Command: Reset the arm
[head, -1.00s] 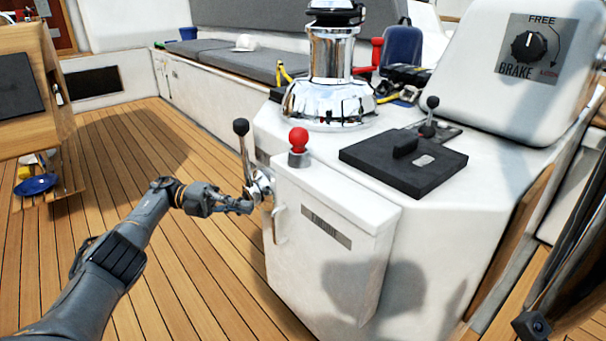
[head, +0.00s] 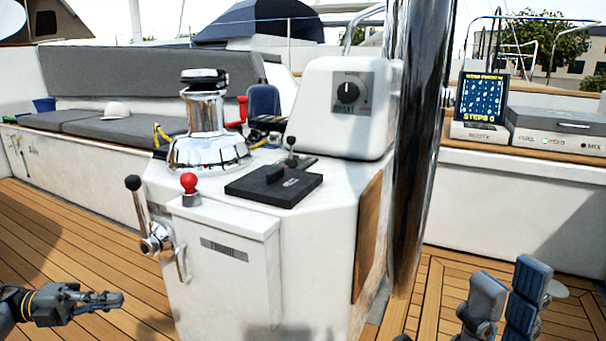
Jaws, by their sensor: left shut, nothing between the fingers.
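My left gripper (head: 114,300) is at the lower left of the head view, above the wooden deck. It is shut and holds nothing. It is apart from the white cabinet and to the left of the chrome lever with a black knob (head: 138,212). Most of my left arm is out of view at the left edge.
The white cabinet (head: 222,270) has a red knob (head: 189,183) on top. A chrome winch (head: 206,125) and a black panel (head: 275,187) sit behind it. A thick, dark shiny post (head: 415,140) stands to its right. Open wooden deck (head: 60,235) lies left of it.

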